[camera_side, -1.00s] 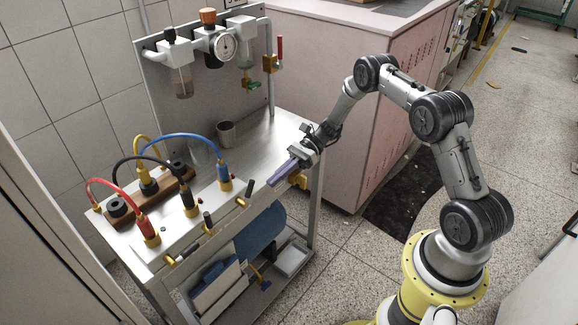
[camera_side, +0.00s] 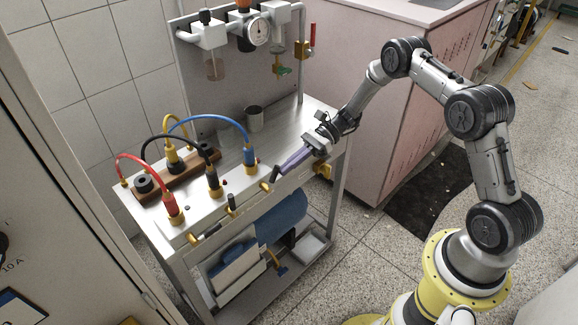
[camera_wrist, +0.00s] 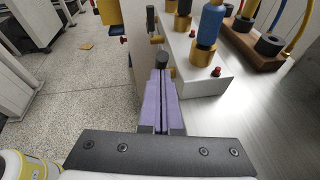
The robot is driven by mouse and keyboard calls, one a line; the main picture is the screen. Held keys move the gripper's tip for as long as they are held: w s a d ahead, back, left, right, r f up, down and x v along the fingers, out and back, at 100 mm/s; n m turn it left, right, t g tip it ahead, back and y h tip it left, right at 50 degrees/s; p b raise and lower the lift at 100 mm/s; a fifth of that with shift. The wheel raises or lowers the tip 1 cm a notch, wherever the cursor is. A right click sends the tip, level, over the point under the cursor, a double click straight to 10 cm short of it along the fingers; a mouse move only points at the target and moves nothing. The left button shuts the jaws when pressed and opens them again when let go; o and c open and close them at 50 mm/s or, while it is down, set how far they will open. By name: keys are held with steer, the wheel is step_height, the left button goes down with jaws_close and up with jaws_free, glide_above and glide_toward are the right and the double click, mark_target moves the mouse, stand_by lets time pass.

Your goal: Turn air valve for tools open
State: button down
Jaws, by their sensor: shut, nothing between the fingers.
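Several small brass valves with black handles line the front edge of the cart. The nearest one to my gripper has a tilted black handle (camera_side: 275,174), which shows as a dark round end in the wrist view (camera_wrist: 161,62). My gripper (camera_side: 282,168) has purple fingers, shut together with nothing between them. The fingertips (camera_wrist: 160,75) are right at this handle; I cannot tell whether they touch it. A second black handle (camera_side: 232,201) stands further along the edge. A red-handled brass valve (camera_side: 303,48) is on the upright panel. No label shows which valve is for tools.
Blue (camera_side: 249,145), black and red (camera_side: 172,205) hoses rise from connectors beside the valves. A metal cup (camera_side: 254,119) stands on the cart top (camera_side: 295,118). A pink cabinet (camera_side: 385,120) is behind my arm. The floor in front of the cart is clear.

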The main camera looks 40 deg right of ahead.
mark_target(279, 165)
steer(key=shift+a+r+h, duration=0.2)
steer(key=shift+r+h, duration=0.05)
steer(key=shift+h, duration=0.15)
steer(key=shift+a+r+h, duration=0.55)
steer(key=shift+a+h, duration=0.15)
steer(key=shift+h, duration=0.15)
steer(key=shift+a+r+h, duration=0.5)
steer(key=shift+a+h, duration=0.15)
steer(key=shift+h, duration=0.2)
